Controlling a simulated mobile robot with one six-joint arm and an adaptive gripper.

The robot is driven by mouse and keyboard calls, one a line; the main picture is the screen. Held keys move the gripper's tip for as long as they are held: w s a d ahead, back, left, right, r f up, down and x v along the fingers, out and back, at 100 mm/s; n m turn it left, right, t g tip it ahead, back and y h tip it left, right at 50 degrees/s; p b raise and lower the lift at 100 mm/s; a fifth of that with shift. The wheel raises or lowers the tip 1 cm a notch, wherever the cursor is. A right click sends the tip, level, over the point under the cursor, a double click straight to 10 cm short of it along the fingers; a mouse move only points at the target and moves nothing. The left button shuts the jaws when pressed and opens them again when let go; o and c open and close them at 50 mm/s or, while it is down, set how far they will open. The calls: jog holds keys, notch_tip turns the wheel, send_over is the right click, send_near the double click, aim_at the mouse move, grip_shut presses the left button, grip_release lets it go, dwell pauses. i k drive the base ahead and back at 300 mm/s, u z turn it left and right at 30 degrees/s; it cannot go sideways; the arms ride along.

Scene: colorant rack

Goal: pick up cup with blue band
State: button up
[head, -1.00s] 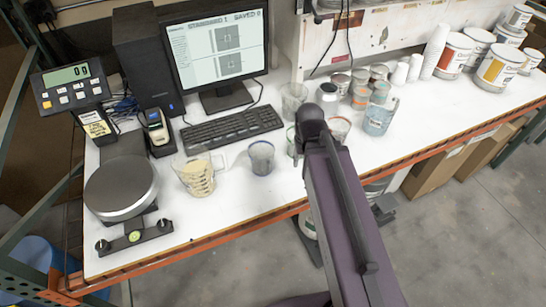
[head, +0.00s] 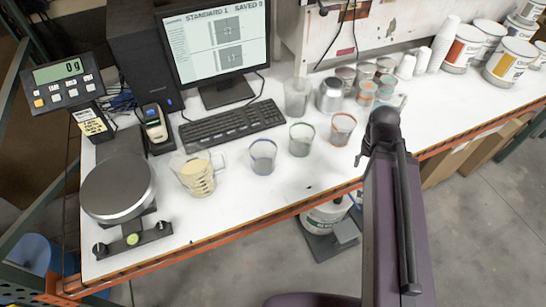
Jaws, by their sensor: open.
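The clear cup with the blue band (head: 262,158) stands upright on the white table, in front of the keyboard. A green-banded cup (head: 301,139) and a red-banded cup (head: 342,130) stand to its right. My arm rises from the bottom right, and its dark joint covers most of my gripper. Only a small dark tip of my gripper (head: 358,158) shows left of the joint, to the right of the cups. It is open and well apart from the blue-banded cup. Nothing shows held in it.
A measuring jug with pale contents (head: 198,176) stands left of the blue-banded cup. A round scale (head: 117,187) is farther left. The keyboard (head: 232,125) and monitor are behind. Cans and a clear container (head: 297,97) stand behind the banded cups. The table front is mostly clear.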

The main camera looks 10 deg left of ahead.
aim_at(263, 151)
jog(key=z, duration=0.15)
jog(key=k, duration=1.45)
jog(key=u, duration=0.65)
jog(key=i, duration=1)
jog(key=u, duration=0.05)
